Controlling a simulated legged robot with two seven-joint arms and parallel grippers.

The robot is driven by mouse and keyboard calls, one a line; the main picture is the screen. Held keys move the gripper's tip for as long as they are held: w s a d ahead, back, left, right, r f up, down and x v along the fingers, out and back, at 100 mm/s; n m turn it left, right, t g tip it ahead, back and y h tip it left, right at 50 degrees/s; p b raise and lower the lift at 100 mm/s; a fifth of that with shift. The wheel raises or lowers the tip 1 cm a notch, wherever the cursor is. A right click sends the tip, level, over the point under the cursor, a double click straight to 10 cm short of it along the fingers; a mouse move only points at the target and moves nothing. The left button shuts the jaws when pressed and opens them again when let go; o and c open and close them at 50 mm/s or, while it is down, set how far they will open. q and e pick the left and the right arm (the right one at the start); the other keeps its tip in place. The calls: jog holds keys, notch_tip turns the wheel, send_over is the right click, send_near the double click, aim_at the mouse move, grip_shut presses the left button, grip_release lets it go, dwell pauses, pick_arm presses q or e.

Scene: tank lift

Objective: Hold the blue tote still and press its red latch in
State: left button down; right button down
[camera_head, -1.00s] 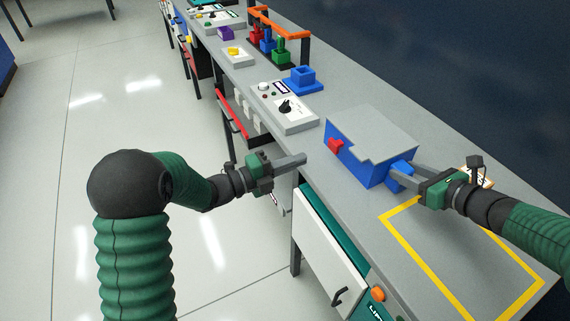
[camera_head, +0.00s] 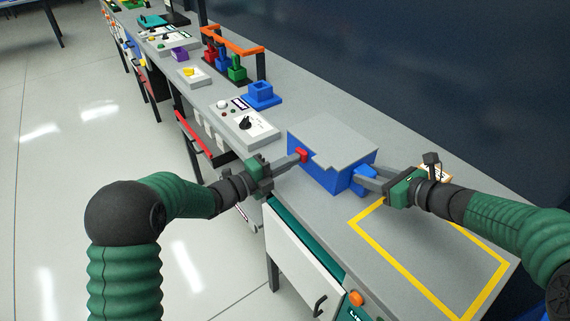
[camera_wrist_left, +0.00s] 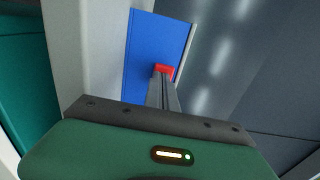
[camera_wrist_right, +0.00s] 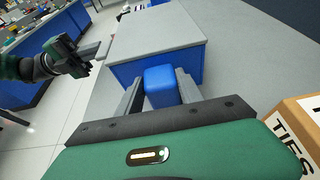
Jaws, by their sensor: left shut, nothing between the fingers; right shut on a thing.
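The blue tote (camera_head: 319,178) with a grey lid (camera_head: 335,143) sits on the grey bench. Its red latch (camera_head: 302,154) is on the side toward my left arm. My left gripper (camera_head: 298,159) is shut and empty, its fingertips at the latch; in the left wrist view the tips overlap the red latch (camera_wrist_left: 165,69). Whether the latch is pushed in cannot be told. My right gripper (camera_head: 366,176) is shut on the tote's blue handle (camera_wrist_right: 161,86), which sits between the fingers in the right wrist view.
A yellow outlined rectangle (camera_head: 388,254) lies on the bench in front of the tote. A control box with a black knob (camera_head: 244,124) and a blue block (camera_head: 262,93) stand beyond it. A cardboard box (camera_wrist_right: 297,126) is near my right gripper.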

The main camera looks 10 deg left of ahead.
pick_arm(q)
jog(key=shift+w+d, duration=0.2)
pick_arm(e)
jog(key=shift+a, duration=0.1)
pick_arm(q)
jog(key=v, duration=1.4)
pick_arm(e)
jog(key=c, duration=0.7)
grip_release()
